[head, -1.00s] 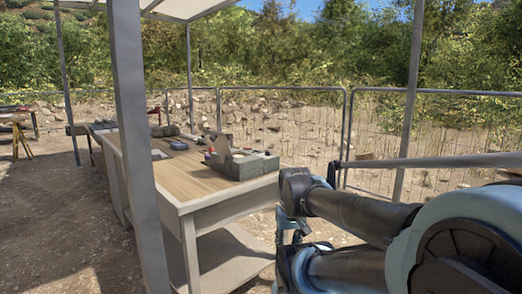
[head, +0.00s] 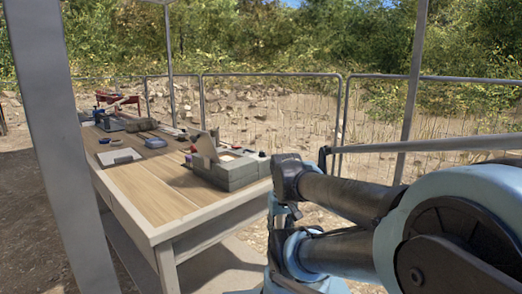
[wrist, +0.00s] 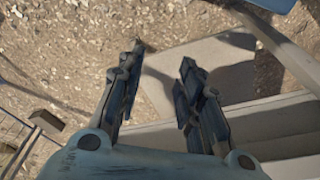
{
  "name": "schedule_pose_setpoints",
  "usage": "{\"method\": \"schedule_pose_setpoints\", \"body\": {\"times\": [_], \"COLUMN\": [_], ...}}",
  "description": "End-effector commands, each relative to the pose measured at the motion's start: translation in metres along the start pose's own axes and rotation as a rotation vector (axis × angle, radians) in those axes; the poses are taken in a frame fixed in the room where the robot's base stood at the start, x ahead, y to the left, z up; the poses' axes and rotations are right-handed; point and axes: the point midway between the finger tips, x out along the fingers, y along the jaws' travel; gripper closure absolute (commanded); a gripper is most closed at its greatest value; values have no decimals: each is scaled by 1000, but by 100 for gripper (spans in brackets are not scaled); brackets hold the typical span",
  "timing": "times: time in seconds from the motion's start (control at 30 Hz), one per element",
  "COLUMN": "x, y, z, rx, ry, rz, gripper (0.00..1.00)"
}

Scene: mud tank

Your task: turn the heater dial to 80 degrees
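I cannot make out the heater dial in either view. A grey block-like box (head: 236,174) with an upright light plate (head: 205,147) and small red and dark parts stands at the right end of the wooden-topped table (head: 150,200). Whether the dial is on it is too small to tell. My gripper (wrist: 163,54) shows in the wrist view with its two fingers apart and nothing between them. It points down over gravelly ground and a pale flat slab. In the head view my folded arm is at the right, in front of the table's right end.
A metal post (head: 60,150) stands close at the left, in front of the table. A flat light object (head: 119,158) and several tools lie farther back on the table. A mesh fence (head: 270,110) runs behind. A horizontal rail (head: 430,144) crosses at the right.

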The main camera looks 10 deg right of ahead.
Motion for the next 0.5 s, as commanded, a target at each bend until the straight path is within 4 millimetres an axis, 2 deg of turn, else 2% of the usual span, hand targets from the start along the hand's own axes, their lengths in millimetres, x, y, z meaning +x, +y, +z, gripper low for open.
{"method": "schedule_pose_setpoints", "body": {"times": [0.07,0.17,0.27,0.37,0.5], "x": [0,-4,-15,-35,-76], "y": [0,0,0,3,4], "z": [0,3,0,-18,-57], "rx": [0,-3,-34,-113,-290], "ry": [0,6,8,0,-20], "rz": [0,0,0,-1,-4], "gripper": [67,52,52,52,52]}}
